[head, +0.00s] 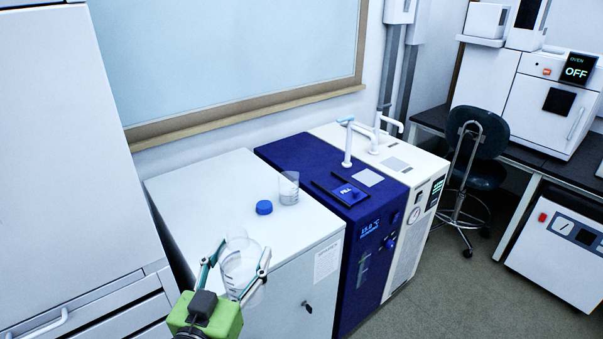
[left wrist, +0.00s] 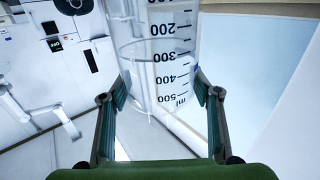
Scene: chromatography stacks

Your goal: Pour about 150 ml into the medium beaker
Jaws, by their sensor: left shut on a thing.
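My left gripper (head: 238,270) is shut on a clear graduated vessel (head: 237,261). The vessel is held in front of the white cabinet (head: 205,180), near its front edge in the picture. In the left wrist view, the vessel (left wrist: 155,65) stands between my left fingers (left wrist: 160,88), with black marks from 200 to 500 ml. I cannot tell its liquid level. A clear beaker (head: 288,188) stands upright on the cabinet top, apart from the gripper. It has faint marks, and its contents are too small to tell. My right gripper is not in view.
A blue cap (head: 264,207) lies on the cabinet top left of the beaker. A dark blue unit (head: 310,160) with a white spout stands right of the cabinet. A tall white cabinet (head: 60,130) is at left. The rest of the cabinet top is clear.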

